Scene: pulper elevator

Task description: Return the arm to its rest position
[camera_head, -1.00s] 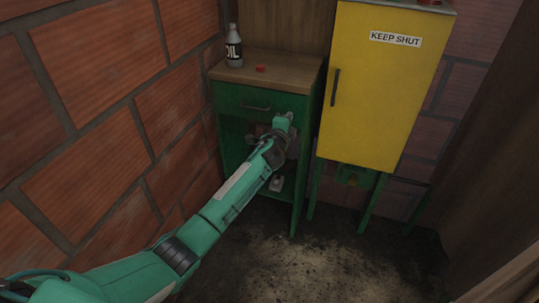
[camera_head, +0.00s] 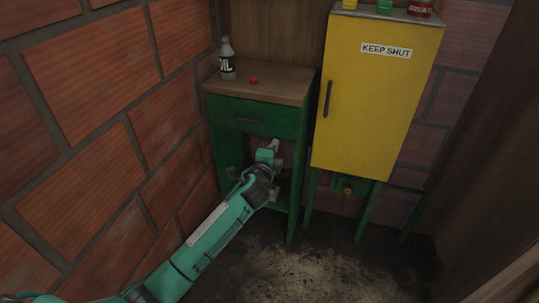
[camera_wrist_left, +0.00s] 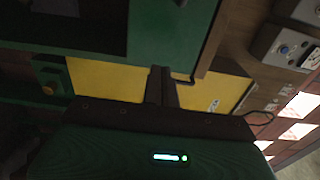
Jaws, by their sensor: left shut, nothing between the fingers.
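My left arm comes in from the lower left in the head view. Its gripper (camera_head: 268,152) is in front of the open lower part of the green cabinet (camera_head: 295,195), below the drawer. The gripper is shut with nothing between its fingers. In the left wrist view the closed fingers (camera_wrist_left: 161,86) point up the picture, with green cabinet surface and yellow cabinet door beyond them. I cannot tell from these frames whether the gripper touches the cabinet. My right gripper does not show in either view.
A yellow cabinet (camera_head: 375,95) marked KEEP SHUT stands on green legs to the right. An oil bottle (camera_head: 227,60) and a red cap (camera_head: 253,79) stand on the wooden top. A brick wall (camera_head: 90,120) is close on the left. The floor (camera_head: 300,275) in front is clear.

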